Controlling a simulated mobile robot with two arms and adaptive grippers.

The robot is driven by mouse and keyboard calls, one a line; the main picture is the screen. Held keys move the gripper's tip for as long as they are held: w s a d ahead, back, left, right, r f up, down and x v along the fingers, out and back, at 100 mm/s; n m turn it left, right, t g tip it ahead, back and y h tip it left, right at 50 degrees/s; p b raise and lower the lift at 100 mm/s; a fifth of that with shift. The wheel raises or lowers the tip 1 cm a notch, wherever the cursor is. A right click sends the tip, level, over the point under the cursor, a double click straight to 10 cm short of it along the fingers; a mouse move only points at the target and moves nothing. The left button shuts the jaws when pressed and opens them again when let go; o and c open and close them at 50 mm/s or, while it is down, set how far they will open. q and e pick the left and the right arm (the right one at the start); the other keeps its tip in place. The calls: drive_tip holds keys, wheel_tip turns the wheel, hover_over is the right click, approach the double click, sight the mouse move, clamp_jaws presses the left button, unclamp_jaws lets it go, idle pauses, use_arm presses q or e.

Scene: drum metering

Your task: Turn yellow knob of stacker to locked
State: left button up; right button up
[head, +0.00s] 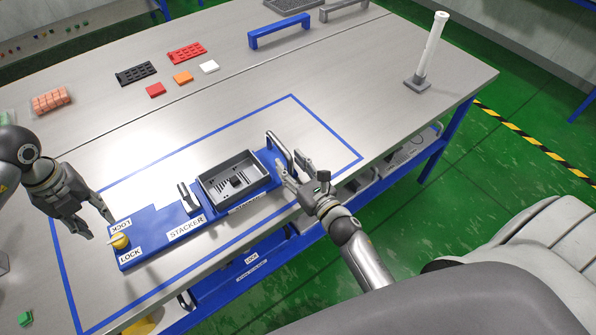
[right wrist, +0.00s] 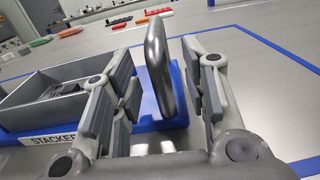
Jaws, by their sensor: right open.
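The blue stacker base (head: 155,222) lies inside a blue taped outline on the table. My right gripper (head: 294,168) is open at the stacker's right end. In the right wrist view the grey upright handle (right wrist: 158,70) stands between its spread fingers, not clamped.
A dark grey tray (head: 208,183) sits on the stacker, with a small upright lever (head: 187,199) beside it. Red, black, orange and white pieces lie at the back. A white post (head: 431,50) stands at the right. The table between is clear.

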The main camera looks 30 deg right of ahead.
drive_tip(key=shift+w, duration=0.1)
clamp_jaws()
idle(0.5)
